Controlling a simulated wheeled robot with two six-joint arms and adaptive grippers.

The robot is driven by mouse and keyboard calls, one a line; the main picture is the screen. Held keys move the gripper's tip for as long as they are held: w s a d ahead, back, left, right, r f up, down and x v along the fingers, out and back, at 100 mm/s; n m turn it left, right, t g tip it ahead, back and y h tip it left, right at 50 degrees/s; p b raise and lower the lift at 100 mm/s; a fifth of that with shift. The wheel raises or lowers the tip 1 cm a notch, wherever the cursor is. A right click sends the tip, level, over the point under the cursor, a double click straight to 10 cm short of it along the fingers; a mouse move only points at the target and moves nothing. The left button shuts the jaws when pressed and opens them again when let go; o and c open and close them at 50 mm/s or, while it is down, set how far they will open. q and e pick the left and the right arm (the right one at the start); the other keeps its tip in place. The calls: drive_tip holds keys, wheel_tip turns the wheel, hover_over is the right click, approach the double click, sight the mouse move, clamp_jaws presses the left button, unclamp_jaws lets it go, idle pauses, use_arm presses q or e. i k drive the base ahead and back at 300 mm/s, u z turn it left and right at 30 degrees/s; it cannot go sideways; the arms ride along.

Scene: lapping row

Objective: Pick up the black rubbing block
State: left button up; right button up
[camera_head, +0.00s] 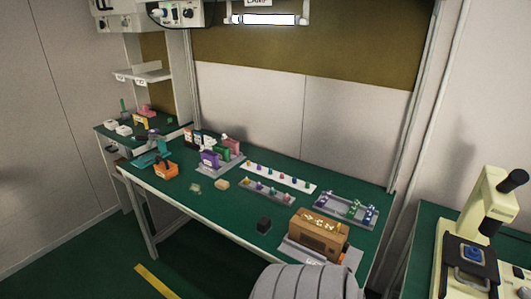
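A small black block (263,225), which looks like the rubbing block, sits on the green bench top (205,207) near its front edge. It stands left of a brown wooden box (319,232) and apart from it. Neither of my grippers shows in the head view, so I cannot see whether they are open or shut.
A tan block (222,184) and an orange holder (165,169) lie to the left. Racks with coloured knobs (267,191) (345,210) stand behind. A cream microscope-like device (487,215) is at right. A large grey ribbed shape (305,283) blocks the bottom centre. Bench around the black block is clear.

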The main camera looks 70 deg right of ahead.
sight(264, 225)
drive_tip(key=z, duration=0.85)
drive_tip(key=i, duration=0.9)
drive_tip(key=z, duration=0.9)
